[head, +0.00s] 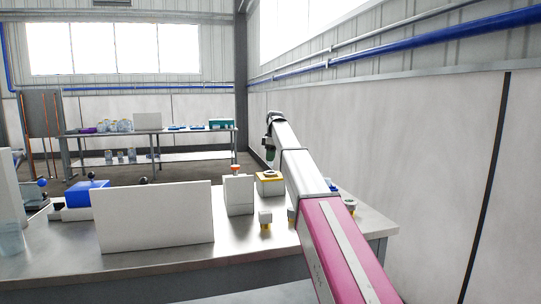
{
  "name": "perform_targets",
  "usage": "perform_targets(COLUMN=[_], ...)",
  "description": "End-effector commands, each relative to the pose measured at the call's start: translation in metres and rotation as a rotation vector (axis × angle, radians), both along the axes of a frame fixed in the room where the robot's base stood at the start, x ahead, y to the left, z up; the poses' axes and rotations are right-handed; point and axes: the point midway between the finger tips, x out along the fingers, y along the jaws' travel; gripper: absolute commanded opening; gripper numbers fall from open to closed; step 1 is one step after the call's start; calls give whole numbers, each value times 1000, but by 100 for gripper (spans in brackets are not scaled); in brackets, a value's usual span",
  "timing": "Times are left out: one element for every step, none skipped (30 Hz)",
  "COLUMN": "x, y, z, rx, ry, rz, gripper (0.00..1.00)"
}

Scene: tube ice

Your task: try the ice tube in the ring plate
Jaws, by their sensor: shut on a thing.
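My gripper (269,151) hangs at the far end of my raised arm, above the back of the steel bench. It is small and dark in the head view, and its fingers are partly hidden by my arm. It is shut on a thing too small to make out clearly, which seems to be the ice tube. A low block with a yellow top and a round ring (270,175) stands below it on the bench and looks like the ring plate. The gripper is apart from it, clearly higher.
A white upright panel (154,217) stands at the bench front. A grey box with an orange-red top piece (239,194) stands left of the yellow block. A blue box (86,193) sits at left. A wall rises at right.

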Motion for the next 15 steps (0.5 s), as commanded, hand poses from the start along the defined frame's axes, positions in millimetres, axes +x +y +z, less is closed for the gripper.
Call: perform_targets(x=[-1,-1,-1,-1,-1,-1,-1,-1,-1,0,0,0,0,0,0], y=[0,0,0,0,0,0,0,0,0,0,0,0,0,0,0], z=[-4,-6,-8,-10,-12,-15,-17,-19,-22,-24,-26,-29,-31,-33,-36], rx=[0,0,0,0,0,0,0,0,0,0,0,0,0,0,0], ry=[0,0,0,0,0,-1,-1,-1,-1,-1,-1,0,0,0,0], rz=[0,0,0,0,0,0,0,0,0,0,0,0,0,0,0], gripper=[6,6,6,6,6,6,6,6,6,6,6,6,6,6,6])
